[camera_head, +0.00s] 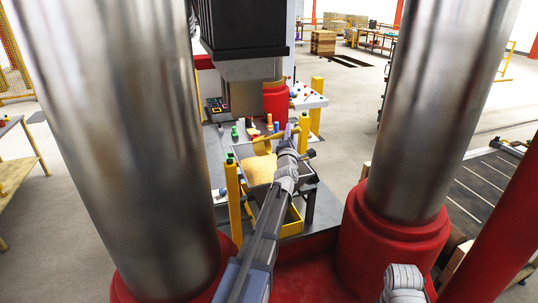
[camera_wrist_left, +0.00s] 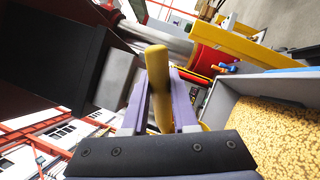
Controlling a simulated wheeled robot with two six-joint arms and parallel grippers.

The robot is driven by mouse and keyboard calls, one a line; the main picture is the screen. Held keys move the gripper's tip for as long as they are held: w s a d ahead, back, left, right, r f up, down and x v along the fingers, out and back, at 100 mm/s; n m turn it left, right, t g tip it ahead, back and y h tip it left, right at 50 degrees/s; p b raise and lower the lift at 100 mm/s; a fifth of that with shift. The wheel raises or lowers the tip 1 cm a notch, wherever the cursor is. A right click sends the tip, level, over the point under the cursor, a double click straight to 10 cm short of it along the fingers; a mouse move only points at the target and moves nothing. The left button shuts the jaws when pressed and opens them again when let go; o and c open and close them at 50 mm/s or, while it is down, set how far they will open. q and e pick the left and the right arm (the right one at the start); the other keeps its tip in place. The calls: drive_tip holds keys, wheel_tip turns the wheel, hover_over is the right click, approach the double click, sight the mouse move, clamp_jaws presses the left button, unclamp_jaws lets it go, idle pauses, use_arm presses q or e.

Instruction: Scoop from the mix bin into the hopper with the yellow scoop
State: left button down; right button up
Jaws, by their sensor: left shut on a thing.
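My left gripper (camera_head: 296,128) is shut on the handle of the yellow scoop (camera_head: 264,146). In the left wrist view the yellow handle (camera_wrist_left: 158,85) stands between the two purple fingers (camera_wrist_left: 162,112). The scoop's head is seen small in the head view, over or beside the mix bin (camera_head: 293,216); I cannot tell whether it holds any mix. The mix bin holds yellowish, speckled mix, and its grey rim (camera_wrist_left: 275,86) shows at the right of the left wrist view. I cannot make out the hopper for certain. My right gripper is out of view.
A large black and grey press head (camera_head: 243,50) hangs behind the bin. A yellow post (camera_head: 232,195) stands left of the bin. A worktop with small coloured items (camera_head: 305,96) lies beyond. Two thick steel columns (camera_head: 128,140) (camera_head: 440,100) flank the view on red bases.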

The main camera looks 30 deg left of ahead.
sight(272, 136)
use_arm(q)
drive_tip(key=a+n+p, duration=0.1)
drive_tip(key=a+n, duration=0.1)
drive_tip(key=s+a+r+n+g+p, duration=0.1)
drive_tip(key=a+n, duration=0.1)
drive_tip(key=s+a+r+n+y+p, duration=0.1)
drive_tip(key=a+n, duration=0.1)
drive_tip(key=n, duration=0.1)
drive_tip(key=shift+s+a+r, duration=0.1)
drive_tip(key=shift+a+r, duration=0.05)
drive_tip(key=a+n, duration=0.2)
drive_tip(key=s+a+f+n+g, duration=0.1)
drive_tip(key=a+n, duration=0.1)
drive_tip(key=s+a+n, duration=0.1)
drive_tip(key=a, duration=0.1)
drive_tip(key=shift+f+n+g+p, duration=0.15)
drive_tip(key=shift+n+g+p, duration=0.15)
drive_tip(key=shift+n+p, duration=0.1)
drive_tip(key=shift+s+a+r+n+p, duration=0.25)
drive_tip(key=shift+a+r+n+p, duration=0.25)
drive_tip(key=shift+a+p, duration=0.15)
drive_tip(key=shift+s+a+r+n+p, duration=0.2)
drive_tip(key=shift+a+r+n+p, duration=0.05)
drive_tip(key=shift+a+n+p, duration=0.35)
